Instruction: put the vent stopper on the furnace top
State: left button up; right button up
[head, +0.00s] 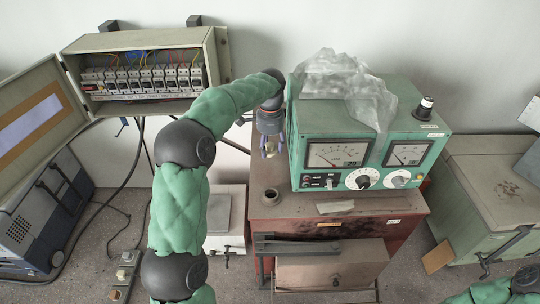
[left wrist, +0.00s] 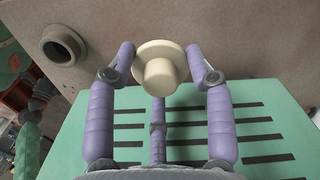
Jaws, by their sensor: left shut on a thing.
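The vent stopper (left wrist: 160,72) is cream, with a wide round flange and a narrower knob. In the left wrist view it sits between the purple fingers of my left gripper (left wrist: 168,62), which is shut on it. In the head view my left gripper (head: 268,146) is beside the green meter box, behind the vent, and mostly hides the stopper. The furnace top (head: 295,207) is a flat brownish surface. Its vent (head: 270,196) is a short round collar with a dark open hole; it also shows at upper left in the left wrist view (left wrist: 62,46), apart from the stopper.
A green meter box (head: 360,125) with plastic sheeting (head: 345,82) stands on the furnace, close to my left gripper. Its slotted panel (left wrist: 200,122) fills the lower wrist view. An open fuse box (head: 150,75) is at left. A green cabinet (head: 495,180) is at right.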

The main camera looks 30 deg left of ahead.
aim_at(270, 156)
pick_arm(q)
jog(key=shift+f+p, duration=0.35)
jog(key=shift+f, duration=2)
jog(key=shift+f, duration=0.15)
jog(key=o, duration=1.2)
jog(key=shift+c, duration=0.2)
notch_tip(270, 156, up, 12)
jog(key=shift+r+b, duration=0.2)
jog(key=shift+b, duration=0.45)
